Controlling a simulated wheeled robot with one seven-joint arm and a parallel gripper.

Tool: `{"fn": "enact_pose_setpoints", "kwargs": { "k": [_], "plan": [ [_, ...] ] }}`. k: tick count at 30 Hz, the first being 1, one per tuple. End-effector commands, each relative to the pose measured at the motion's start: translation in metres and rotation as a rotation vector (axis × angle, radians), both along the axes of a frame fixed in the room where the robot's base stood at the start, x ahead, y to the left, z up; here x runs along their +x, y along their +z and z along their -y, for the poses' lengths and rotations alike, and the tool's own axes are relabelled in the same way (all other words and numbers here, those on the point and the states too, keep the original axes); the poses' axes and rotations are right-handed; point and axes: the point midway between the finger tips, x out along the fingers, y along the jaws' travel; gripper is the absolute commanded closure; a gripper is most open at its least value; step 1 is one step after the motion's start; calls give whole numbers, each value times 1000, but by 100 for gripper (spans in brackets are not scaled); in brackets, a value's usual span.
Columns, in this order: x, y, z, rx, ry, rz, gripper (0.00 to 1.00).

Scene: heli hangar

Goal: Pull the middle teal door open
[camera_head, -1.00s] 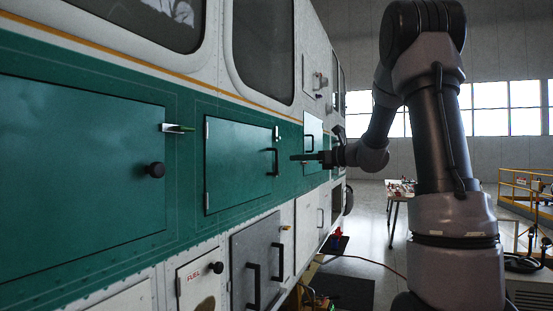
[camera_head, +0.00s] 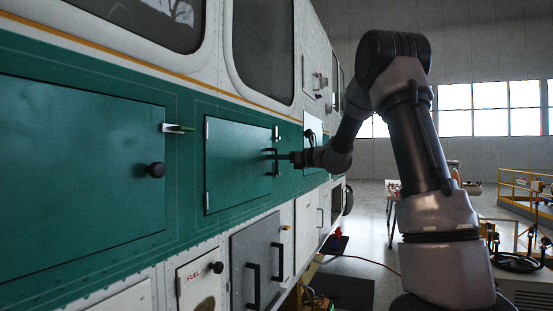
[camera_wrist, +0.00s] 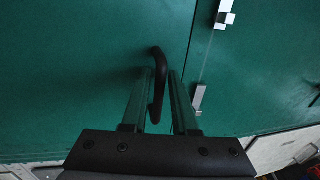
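The middle teal door (camera_head: 238,166) is a flat panel in the green band of the helicopter's side. It looks shut, flush with the panel around it. Its black bar handle (camera_head: 274,162) is upright near the door's right edge. My gripper (camera_head: 280,156) is at the handle, reaching in from the right. In the wrist view the handle (camera_wrist: 158,85) stands between the two fingers of my gripper (camera_wrist: 160,85). The fingers are apart, with gaps beside the handle. The wrist view also shows the teal door (camera_wrist: 90,60) and the seam at its edge.
A larger teal door (camera_head: 80,165) with a round black knob (camera_head: 155,170) is at the left. Below are a white fuel door (camera_head: 200,278) and a grey door (camera_head: 256,262) with black handles. A metal latch (camera_wrist: 225,14) is near the seam.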

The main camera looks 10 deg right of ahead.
Motion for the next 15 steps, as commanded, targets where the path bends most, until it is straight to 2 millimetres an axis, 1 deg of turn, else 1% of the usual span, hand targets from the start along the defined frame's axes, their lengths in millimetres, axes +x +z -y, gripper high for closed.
{"fn": "enact_pose_setpoints", "kwargs": {
  "k": [5, 7, 8, 15],
  "plan": [
    [0, 0, 0, 0, 0, 0, 73],
    [0, 0, 0, -1, 0, 1, 96],
    [0, 0, 0, -1, 0, 1, 100],
    [0, 0, 0, -1, 0, 1, 100]
  ]
}}
